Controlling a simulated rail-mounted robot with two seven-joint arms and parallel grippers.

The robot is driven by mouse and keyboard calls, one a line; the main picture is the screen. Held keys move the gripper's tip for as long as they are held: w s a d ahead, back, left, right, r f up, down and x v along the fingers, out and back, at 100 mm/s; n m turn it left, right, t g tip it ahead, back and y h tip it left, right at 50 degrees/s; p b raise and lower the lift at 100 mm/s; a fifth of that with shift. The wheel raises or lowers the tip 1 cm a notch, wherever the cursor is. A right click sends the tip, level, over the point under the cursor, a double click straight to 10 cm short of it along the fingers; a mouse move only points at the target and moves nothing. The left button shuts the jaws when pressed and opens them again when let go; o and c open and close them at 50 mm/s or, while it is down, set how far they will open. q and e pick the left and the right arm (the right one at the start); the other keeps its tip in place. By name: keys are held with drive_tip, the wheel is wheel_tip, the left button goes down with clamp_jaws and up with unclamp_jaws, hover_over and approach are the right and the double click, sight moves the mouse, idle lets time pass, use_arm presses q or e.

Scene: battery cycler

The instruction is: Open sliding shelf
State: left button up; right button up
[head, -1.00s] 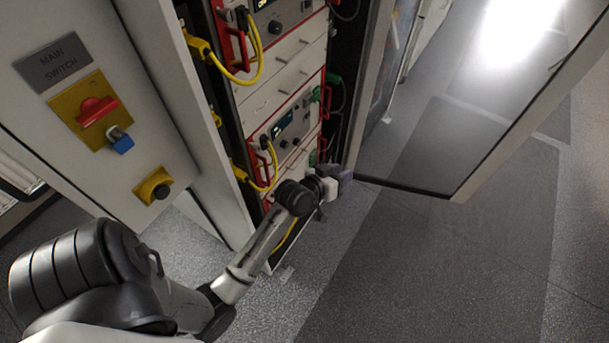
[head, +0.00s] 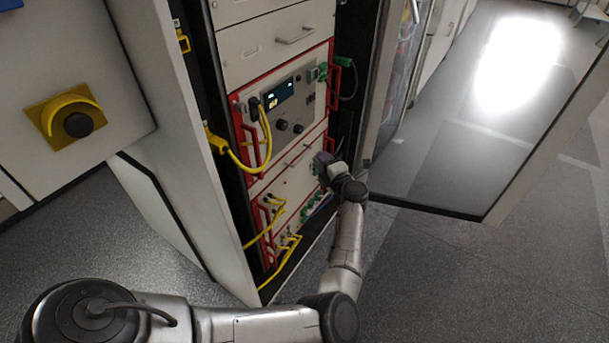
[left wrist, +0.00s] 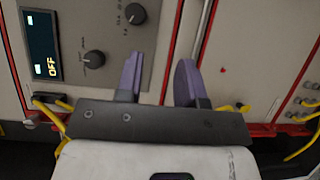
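The rack cabinet holds white drawer fronts and red-framed units. A narrow drawer front with a slim metal handle (head: 299,156) lies below the unit with a lit display (head: 279,93). My left gripper (head: 324,166) is just right of this handle, close to the rack front. In the left wrist view, its two purple fingers (left wrist: 160,78) are apart with nothing clearly held between them. A light bar, likely the handle (left wrist: 204,30), runs near the right finger; whether they touch is unclear. My right gripper is not in view.
Yellow cables (head: 262,148) hang on the rack's left side, and green connectors (head: 342,62) are at the right. An open glass door (head: 470,110) stands right of the rack. A yellow-based black knob (head: 76,121) is on the left cabinet. The floor in front is clear.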

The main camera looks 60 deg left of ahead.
use_arm(q)
drive_tip(key=n+g+h+b, duration=0.2)
approach(304, 157)
drive_tip(key=shift+b+x, duration=3.1)
drive_tip(key=shift+x, duration=1.7)
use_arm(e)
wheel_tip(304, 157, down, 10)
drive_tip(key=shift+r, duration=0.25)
use_arm(q)
clamp_jaws()
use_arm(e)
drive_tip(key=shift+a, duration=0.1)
